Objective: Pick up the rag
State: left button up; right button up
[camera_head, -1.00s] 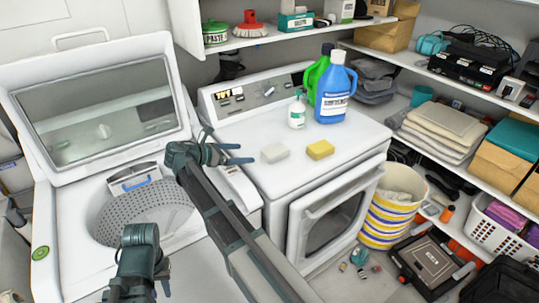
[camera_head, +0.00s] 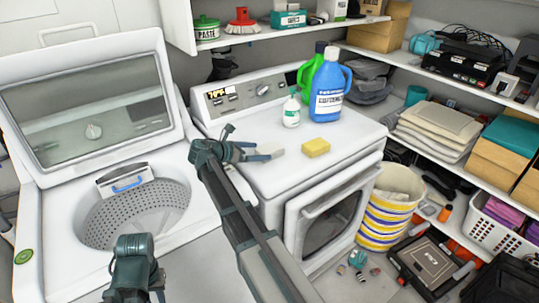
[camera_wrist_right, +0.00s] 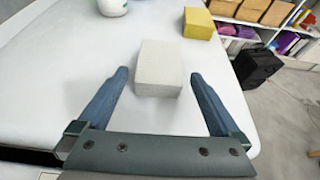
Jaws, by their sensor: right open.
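A pale grey-white block, possibly the rag (camera_head: 271,149), lies on the dryer top (camera_head: 290,172); no plainly cloth-like rag shows there. My right gripper (camera_head: 256,150) is open and empty at the left of this block. In the right wrist view the pale block (camera_wrist_right: 159,70) lies between and slightly ahead of the two spread blue fingertips, apart from both. Part of my left arm (camera_head: 135,262) shows at the lower left; its jaw state is unclear.
A yellow sponge (camera_head: 316,148) lies right of the pale block. A white pump bottle (camera_head: 291,110), a blue jug (camera_head: 329,90) and a green jug (camera_head: 309,73) stand behind. The open washer (camera_head: 135,215) is at left. Folded beige cloths (camera_head: 437,132) lie on the right shelf.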

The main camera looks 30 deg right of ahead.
aim_at(263, 151)
jog(key=x, duration=0.3)
jog(key=shift+a+f+b, duration=0.1)
jog(key=shift+b, duration=0.25)
jog(key=c, duration=1.2)
jog(key=shift+r, duration=0.2)
jog(key=shift+c, duration=0.2)
notch_tip(263, 151, up, 3)
jog(key=p, duration=0.3)
jog(key=shift+r+p, duration=0.5)
jog(key=shift+p, duration=0.2)
jog(key=s+a, duration=0.2)
jog(key=s, duration=0.3)
jog(key=s+a, duration=0.2)
jog(key=s, duration=0.3)
jog(key=s+a, duration=0.2)
jog(key=s, duration=0.2)
jog(key=shift+s+r+p, duration=0.35)
jog(key=shift+s, duration=0.05)
